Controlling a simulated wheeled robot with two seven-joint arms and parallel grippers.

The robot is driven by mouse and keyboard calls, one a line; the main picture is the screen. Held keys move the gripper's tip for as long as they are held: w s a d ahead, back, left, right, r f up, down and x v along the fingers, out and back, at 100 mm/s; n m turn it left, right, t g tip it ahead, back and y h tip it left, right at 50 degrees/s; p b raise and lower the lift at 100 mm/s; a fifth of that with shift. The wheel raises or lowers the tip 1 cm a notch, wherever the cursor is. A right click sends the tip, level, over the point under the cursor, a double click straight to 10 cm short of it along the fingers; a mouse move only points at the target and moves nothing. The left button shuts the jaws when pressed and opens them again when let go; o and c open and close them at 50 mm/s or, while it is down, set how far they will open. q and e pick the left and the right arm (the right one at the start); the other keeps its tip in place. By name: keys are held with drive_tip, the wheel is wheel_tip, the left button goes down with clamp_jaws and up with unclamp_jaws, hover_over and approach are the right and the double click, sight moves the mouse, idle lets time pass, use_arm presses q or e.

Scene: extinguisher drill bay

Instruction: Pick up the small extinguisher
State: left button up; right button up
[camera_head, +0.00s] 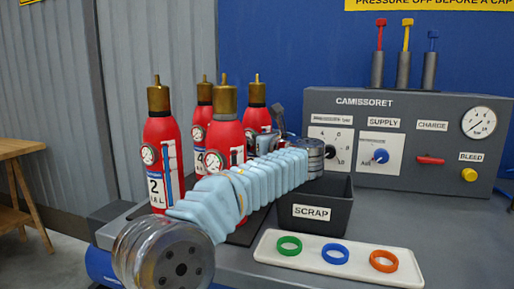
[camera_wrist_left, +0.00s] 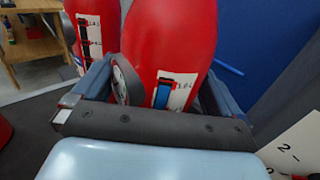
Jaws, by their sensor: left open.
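Several red extinguishers with brass tops stand close together at the left of the bench. One at the front left (camera_head: 160,135) has a label reading 2. A back one (camera_head: 204,105) and another back one (camera_head: 256,103) stand behind; a nearer one (camera_head: 226,128) has its lower part hidden by my left arm. My left gripper (camera_head: 262,143) is to their right, its fingers pointing left at them. In the left wrist view its open fingers (camera_wrist_left: 158,92) lie on either side of a red extinguisher body (camera_wrist_left: 175,35) with a gauge and label. Contact is unclear. Which is the small one, I cannot tell.
A dark SCRAP bin (camera_head: 323,213) stands under my left wrist. A white tray (camera_head: 390,266) with green, blue and orange rings lies in front. A grey control panel (camera_head: 400,105) stands behind at right. A wooden table (camera_head: 18,150) is far left.

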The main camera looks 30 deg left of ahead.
use_arm(q)
drive_tip(key=shift+w+a, duration=0.2)
drive_tip(key=shift+a, duration=0.1)
drive_tip(key=c, duration=1.8)
drive_tip(key=shift+r, duration=0.2)
drive_tip(key=shift+c, duration=0.3)
